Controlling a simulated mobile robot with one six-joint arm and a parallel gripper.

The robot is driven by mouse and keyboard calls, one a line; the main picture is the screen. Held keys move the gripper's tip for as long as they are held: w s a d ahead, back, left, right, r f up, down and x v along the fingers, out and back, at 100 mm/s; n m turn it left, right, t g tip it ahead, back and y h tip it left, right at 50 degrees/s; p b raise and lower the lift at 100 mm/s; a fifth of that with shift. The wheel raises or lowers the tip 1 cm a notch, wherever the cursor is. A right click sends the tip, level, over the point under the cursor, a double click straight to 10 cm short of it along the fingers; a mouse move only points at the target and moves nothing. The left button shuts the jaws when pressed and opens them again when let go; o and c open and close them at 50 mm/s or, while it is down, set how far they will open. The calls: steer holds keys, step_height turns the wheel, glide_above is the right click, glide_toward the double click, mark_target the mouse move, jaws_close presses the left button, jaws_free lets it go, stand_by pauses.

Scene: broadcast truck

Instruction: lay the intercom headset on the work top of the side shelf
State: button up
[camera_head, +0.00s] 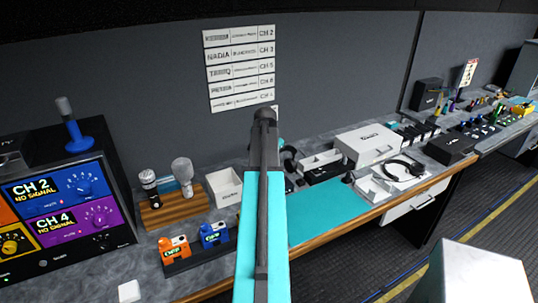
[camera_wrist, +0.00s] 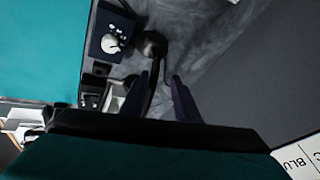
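A black headset (camera_head: 404,169) lies on the counter at the right, by a white open tray. A second dark rounded item (camera_head: 289,156), perhaps another headset, is partly hidden behind my arm. In the wrist view, a dark earcup with a curved band (camera_wrist: 153,45) lies on the grey counter ahead of my gripper (camera_wrist: 162,88). Its two dark fingers stand apart, with the band showing between or beyond them; I cannot tell whether they touch it. In the head view my arm hides the gripper. I cannot tell which surface is the side shelf.
A teal mat (camera_head: 325,208) covers the middle of the counter (camera_head: 205,275). A white case (camera_head: 367,145), a black box (camera_head: 452,147) and a wooden block with microphones (camera_head: 175,207) stand around it. Monitors (camera_head: 68,215) fill the left.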

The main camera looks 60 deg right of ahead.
steer(key=shift+r, duration=0.2)
steer(key=b+v, duration=0.2)
steer(key=v, duration=0.9)
steer(key=shift+a+r+b, duration=0.25)
steer(key=shift+r+b, duration=0.1)
steer(key=shift+s, duration=0.1)
steer(key=shift+o, duration=0.5)
steer(key=shift+s, duration=0.1)
